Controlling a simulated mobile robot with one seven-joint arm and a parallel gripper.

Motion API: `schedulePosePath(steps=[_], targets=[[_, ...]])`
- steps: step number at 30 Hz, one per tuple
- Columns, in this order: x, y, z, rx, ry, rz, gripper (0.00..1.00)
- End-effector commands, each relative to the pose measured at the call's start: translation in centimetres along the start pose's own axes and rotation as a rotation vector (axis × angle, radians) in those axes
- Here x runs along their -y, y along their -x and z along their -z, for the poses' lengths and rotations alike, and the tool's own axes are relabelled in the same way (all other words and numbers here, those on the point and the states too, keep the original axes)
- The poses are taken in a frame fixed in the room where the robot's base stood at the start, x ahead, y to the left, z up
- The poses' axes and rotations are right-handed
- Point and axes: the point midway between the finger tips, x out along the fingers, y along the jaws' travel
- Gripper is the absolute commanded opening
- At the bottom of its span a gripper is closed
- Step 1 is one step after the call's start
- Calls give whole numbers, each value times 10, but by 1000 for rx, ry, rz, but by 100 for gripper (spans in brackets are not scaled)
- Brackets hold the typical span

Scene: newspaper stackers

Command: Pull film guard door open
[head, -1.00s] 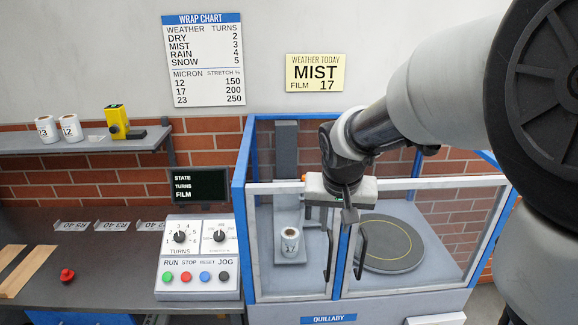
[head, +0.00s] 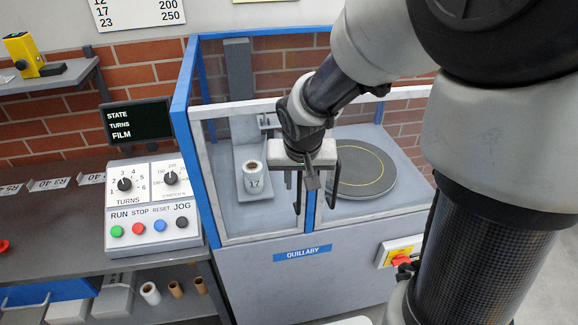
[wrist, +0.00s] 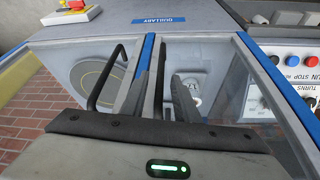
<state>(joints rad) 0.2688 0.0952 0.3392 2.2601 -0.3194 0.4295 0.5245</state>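The film guard door (head: 236,224) is the narrow framed clear panel at the left of the blue-framed machine, and it looks shut. Its dark bar handle (head: 297,195) is near the door's right edge, partly hidden by my gripper. My gripper (head: 308,184) is in front of this handle, pointing down at the machine. In the wrist view my gripper (wrist: 164,92) shows its fingers apart, with a dark upright bar, apparently the handle, between them. I cannot tell whether they touch it. A film roll marked 17 (head: 253,178) stands behind the door.
The wider door's dark handle (head: 336,176) is close to the right of my gripper, with a round turntable (head: 366,172) behind it. A control panel (head: 152,206) stands left of the machine. A red and yellow switch (head: 400,254) is on the machine's lower front.

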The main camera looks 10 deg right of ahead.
Motion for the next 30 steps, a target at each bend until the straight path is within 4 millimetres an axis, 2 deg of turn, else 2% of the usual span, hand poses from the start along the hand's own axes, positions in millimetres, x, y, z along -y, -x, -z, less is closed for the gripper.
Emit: schedulePosePath(steps=[11,16,17,30], targets=[[0,-5,-4,0,-1,0,28],[0,-5,-4,0,-1,0,3],[0,-5,-4,0,-1,0,0],[0,-6,-8,-3,-26,-11,0]])
